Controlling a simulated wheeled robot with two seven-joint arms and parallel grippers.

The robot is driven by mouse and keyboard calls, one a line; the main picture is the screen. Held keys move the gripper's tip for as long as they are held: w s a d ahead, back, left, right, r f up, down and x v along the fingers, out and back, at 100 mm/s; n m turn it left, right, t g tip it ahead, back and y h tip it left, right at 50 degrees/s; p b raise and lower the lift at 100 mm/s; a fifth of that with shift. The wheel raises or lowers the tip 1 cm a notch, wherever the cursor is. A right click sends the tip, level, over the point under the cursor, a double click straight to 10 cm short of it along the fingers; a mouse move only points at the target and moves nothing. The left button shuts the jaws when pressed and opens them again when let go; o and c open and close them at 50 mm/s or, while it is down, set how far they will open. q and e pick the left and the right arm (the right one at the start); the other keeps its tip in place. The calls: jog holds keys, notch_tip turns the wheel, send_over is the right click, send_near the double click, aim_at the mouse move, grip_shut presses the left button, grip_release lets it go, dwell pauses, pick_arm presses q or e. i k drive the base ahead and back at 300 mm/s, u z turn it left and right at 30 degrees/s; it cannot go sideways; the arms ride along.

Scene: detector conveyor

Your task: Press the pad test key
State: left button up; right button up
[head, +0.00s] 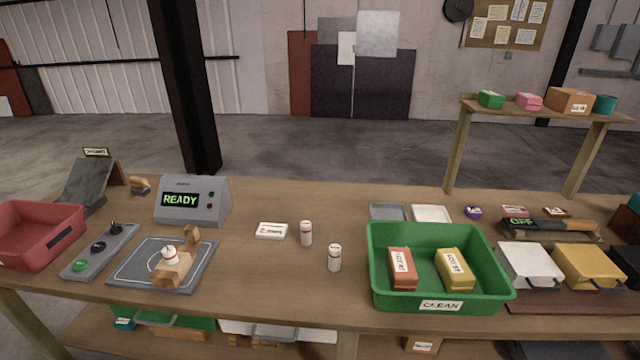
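A grey square pad (133,275) with a white outline lies at the left of the table. A wooden piece (172,272) with a small white bottle (169,254) on it sits on the pad. Left of the pad is a grey control strip (116,242) with a green button (80,265) and two black knobs. I cannot tell which of these is the test key. Neither gripper is in view.
A red bin (38,222) stands left of the strip. A green bin (392,297) marked CLEAN holds two packets. Two white bottles (306,233) and a white box (271,231) stand mid-table. White (528,262) and yellow containers are at the right. The front middle is clear.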

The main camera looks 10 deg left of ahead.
aim_at(80, 265)
jog(key=u, duration=1.6)
